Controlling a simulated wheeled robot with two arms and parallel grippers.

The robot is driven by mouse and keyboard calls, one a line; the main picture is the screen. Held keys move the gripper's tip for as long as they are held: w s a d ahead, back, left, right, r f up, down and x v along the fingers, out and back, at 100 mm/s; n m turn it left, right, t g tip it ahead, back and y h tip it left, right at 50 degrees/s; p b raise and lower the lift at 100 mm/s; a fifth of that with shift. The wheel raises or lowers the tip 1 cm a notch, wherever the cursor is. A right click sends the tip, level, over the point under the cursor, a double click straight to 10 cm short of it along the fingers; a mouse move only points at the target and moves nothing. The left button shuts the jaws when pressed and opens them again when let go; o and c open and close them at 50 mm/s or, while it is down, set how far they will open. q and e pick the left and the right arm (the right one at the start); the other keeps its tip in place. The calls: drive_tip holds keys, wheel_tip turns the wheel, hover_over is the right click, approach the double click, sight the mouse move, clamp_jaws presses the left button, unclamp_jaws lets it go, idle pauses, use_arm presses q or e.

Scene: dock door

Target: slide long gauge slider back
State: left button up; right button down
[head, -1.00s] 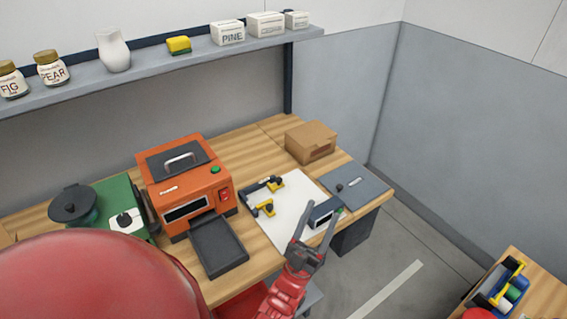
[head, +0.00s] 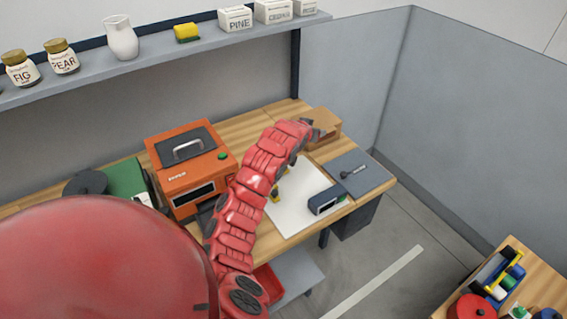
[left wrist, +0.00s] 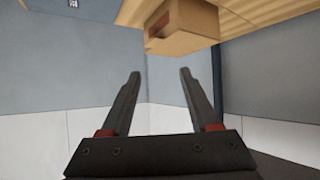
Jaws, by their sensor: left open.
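My left gripper (head: 318,131) is at the far end of the bench, in front of or beside a brown cardboard box (head: 325,117). In the left wrist view its two fingers (left wrist: 159,74) are apart with nothing between them, and the box (left wrist: 186,25) shows beyond and above the tips. A grey plate (head: 374,181) with a small dark knob (head: 344,174) and a short bar lies at the bench's right end. I cannot tell for sure whether this is the long gauge. Black and yellow fittings on the white sheet (head: 292,218) are mostly hidden behind my arm.
A dark blue device (head: 325,201) stands on the sheet's right side. An orange machine (head: 183,170) is left of my arm. A shelf (head: 170,57) with jars and boxes runs above. A side table (head: 540,283) holds coloured items at lower right.

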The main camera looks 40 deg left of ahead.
use_arm(q)
drive_tip(key=s+a+r+n+g, duration=0.1)
drive_tip(key=s+a+r+g, duration=0.15)
drive_tip(key=s, duration=0.35)
drive_tip(key=s+a+r+n+g, duration=0.1)
drive_tip(key=s+g, duration=0.3)
drive_tip(key=s, duration=0.2)
drive_tip(key=shift+g, duration=0.35)
drive_tip(key=x, duration=0.5)
drive_tip(key=b+x, duration=0.1)
drive_tip(key=x, duration=0.9)
drive_tip(key=shift+s+f, duration=0.15)
drive_tip(key=shift+s, duration=0.2)
drive_tip(key=shift+x, duration=1.05)
drive_tip(key=shift+c, duration=0.2)
clamp_jaws()
